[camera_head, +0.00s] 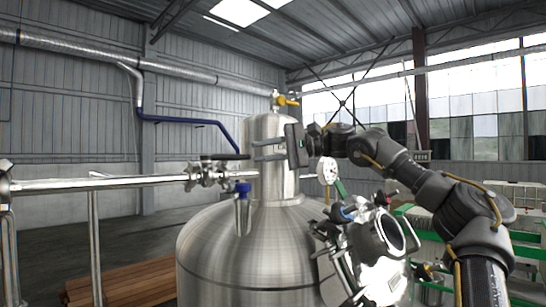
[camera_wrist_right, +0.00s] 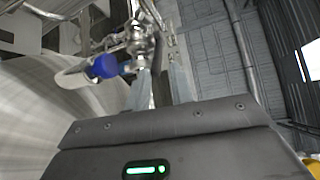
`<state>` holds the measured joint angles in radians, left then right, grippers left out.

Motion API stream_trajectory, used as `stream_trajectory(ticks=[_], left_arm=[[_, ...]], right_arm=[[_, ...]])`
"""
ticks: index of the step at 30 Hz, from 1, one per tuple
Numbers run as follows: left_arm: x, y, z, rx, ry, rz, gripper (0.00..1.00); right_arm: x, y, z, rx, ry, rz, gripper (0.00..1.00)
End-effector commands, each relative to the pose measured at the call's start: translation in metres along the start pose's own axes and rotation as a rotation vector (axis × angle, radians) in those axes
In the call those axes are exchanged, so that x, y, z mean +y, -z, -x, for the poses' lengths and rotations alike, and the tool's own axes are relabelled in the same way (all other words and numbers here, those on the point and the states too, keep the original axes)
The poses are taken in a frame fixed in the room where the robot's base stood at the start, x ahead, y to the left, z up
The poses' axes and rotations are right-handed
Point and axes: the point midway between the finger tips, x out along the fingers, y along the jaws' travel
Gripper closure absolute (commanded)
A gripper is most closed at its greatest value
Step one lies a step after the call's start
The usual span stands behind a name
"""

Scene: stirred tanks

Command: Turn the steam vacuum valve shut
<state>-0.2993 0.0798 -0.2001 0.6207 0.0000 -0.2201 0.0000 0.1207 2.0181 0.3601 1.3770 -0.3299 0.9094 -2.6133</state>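A steel tank (camera_head: 240,258) with a narrower upright column stands in the middle of the head view. A pipe valve assembly (camera_head: 207,174) with a dark handle (camera_head: 222,157) sits left of the column; I cannot tell for sure which fitting is the steam vacuum valve. My right gripper (camera_head: 254,150) points left in front of the column, its fingers apart with nothing seen between them. It is right of the dark handle, apart from it. In the right wrist view, the open fingers (camera_wrist_right: 162,82) point toward metal fittings (camera_wrist_right: 140,42). My left gripper is not in view.
A blue-capped fitting (camera_head: 243,189) stands on the tank below the gripper, and its blue cap also shows in the wrist view (camera_wrist_right: 103,66). A yellow-handled valve (camera_head: 288,101) tops the column. A gauge (camera_head: 328,171) and shiny fittings (camera_head: 378,245) are at right. A horizontal pipe (camera_head: 100,184) runs left.

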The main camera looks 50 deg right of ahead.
Motion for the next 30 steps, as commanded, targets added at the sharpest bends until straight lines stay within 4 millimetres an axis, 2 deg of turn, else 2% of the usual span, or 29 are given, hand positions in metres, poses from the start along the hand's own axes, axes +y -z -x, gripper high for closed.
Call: stream_trajectory(ticks=[10,27,30], left_arm=[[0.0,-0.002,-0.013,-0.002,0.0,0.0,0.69],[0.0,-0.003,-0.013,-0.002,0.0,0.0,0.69],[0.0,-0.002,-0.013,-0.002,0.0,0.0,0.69]], right_arm=[[0.003,-0.007,0.02,0.0,-0.003,-0.003,0.77],[0.003,-0.008,0.021,-0.001,-0.005,-0.004,0.77],[0.003,-0.008,0.021,-0.001,-0.005,-0.004,0.9]])
